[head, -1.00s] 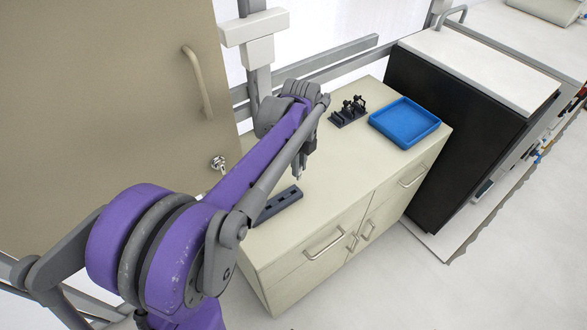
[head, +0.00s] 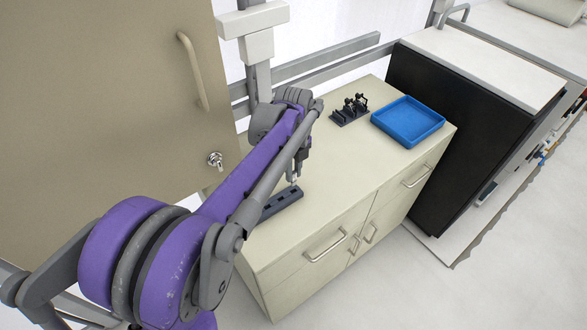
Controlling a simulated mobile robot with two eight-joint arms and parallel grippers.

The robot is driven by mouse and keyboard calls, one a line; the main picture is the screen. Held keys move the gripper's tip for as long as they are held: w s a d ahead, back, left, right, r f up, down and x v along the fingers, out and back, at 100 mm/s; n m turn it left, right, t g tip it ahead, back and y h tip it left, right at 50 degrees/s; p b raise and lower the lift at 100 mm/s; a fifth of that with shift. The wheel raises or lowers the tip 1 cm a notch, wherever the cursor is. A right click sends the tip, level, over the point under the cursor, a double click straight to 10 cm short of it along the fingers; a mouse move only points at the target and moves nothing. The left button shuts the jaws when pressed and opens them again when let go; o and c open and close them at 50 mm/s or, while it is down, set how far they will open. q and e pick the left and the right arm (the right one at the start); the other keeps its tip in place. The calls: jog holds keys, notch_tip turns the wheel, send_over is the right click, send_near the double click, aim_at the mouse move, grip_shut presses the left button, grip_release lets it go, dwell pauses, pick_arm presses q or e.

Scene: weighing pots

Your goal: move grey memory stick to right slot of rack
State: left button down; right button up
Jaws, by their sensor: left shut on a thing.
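The rack (head: 279,204), a dark grey bar with several slots along its top, lies on the cream cabinet top, partly behind my left arm. My left gripper (head: 296,181) points down at the right end of the rack, right over or at its right slot. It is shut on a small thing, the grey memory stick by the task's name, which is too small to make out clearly. I cannot tell whether the stick touches the rack or is inside the slot. My right gripper is not in view.
A black stand (head: 350,110) with small upright parts and a blue tray (head: 408,122) stand farther back on the cabinet top (head: 345,170). The surface right of the rack is clear. A tall cupboard door (head: 110,100) with a handle rises at the left.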

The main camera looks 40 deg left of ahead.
pick_arm(q)
notch_tip(320, 180, down, 2)
jog(key=shift+f+b, duration=0.25)
jog(key=shift+b, duration=0.55)
jog(key=shift+r, duration=0.15)
jog(key=shift+p, duration=0.5)
dwell(0.3)
jog(key=shift+f+b, duration=0.75)
jog(key=shift+f, duration=0.4)
dwell(0.4)
jog(key=c, duration=0.7)
grip_release()
